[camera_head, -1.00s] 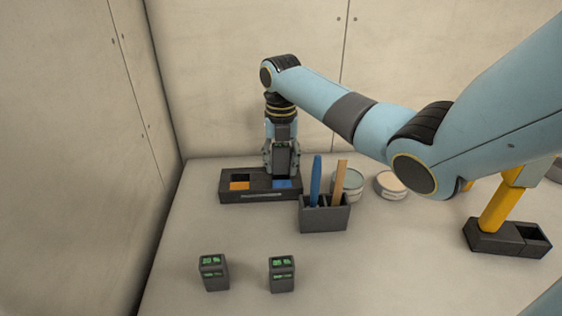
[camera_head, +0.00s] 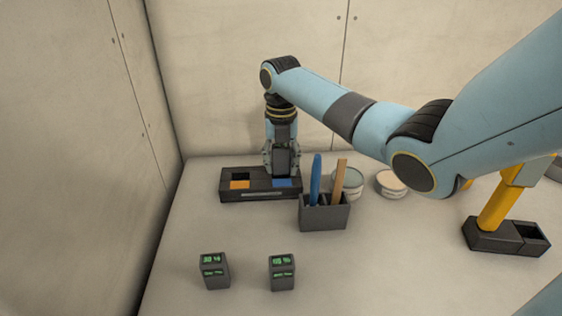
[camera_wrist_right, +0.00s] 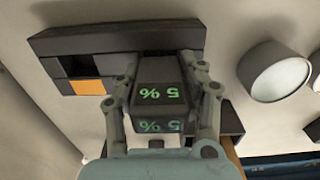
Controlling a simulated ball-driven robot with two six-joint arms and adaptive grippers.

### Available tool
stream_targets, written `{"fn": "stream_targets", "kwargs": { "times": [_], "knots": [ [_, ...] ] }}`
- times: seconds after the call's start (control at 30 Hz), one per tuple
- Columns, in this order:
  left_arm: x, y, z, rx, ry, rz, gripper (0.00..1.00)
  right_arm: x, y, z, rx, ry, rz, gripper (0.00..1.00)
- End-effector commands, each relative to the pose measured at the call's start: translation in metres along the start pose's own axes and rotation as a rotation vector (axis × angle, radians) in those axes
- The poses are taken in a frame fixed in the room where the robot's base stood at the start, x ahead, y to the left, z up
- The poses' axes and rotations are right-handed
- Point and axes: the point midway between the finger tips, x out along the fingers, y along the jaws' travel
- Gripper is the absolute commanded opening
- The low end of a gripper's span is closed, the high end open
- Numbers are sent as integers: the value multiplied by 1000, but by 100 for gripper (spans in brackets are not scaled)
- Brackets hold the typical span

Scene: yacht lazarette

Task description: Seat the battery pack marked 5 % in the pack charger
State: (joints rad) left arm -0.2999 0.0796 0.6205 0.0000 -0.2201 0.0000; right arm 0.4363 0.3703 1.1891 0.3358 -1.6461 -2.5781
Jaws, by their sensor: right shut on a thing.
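The dark pack charger (camera_head: 228,196) stands at the back left of the bench, with an orange patch and a blue patch on its top. My right gripper (camera_head: 282,166) points down over its right part. It is shut on the battery pack marked 5 % (camera_wrist_right: 160,93), whose green digits show upside down in the right wrist view. The charger (camera_wrist_right: 70,42) lies just beyond the pack there, with the orange patch left of the pack. The pack's lower end is over or in the right bay; I cannot tell how deep. My left gripper is not in view.
Two other packs with green displays, a left one (camera_head: 214,272) and a right one (camera_head: 282,274), stand at the front. A pen holder (camera_head: 325,216) stands close right of the charger, near two round tubs (camera_head: 391,184). A dark block (camera_head: 490,240) with a yellow upright is at right.

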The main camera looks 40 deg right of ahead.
Motion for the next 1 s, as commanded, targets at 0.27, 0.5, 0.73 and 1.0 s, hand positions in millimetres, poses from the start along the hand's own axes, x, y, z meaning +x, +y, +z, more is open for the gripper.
{"fn": "stream_targets", "kwargs": {
  "times": [0.27,0.5,0.73,1.0],
  "knots": [
    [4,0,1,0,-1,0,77,8,0,0,0,0,0,0],
    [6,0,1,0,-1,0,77,11,0,0,0,-1,0,0],
    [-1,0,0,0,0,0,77,5,0,0,0,-1,0,0],
    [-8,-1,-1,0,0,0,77,0,0,0,0,-1,0,0]
  ]
}}
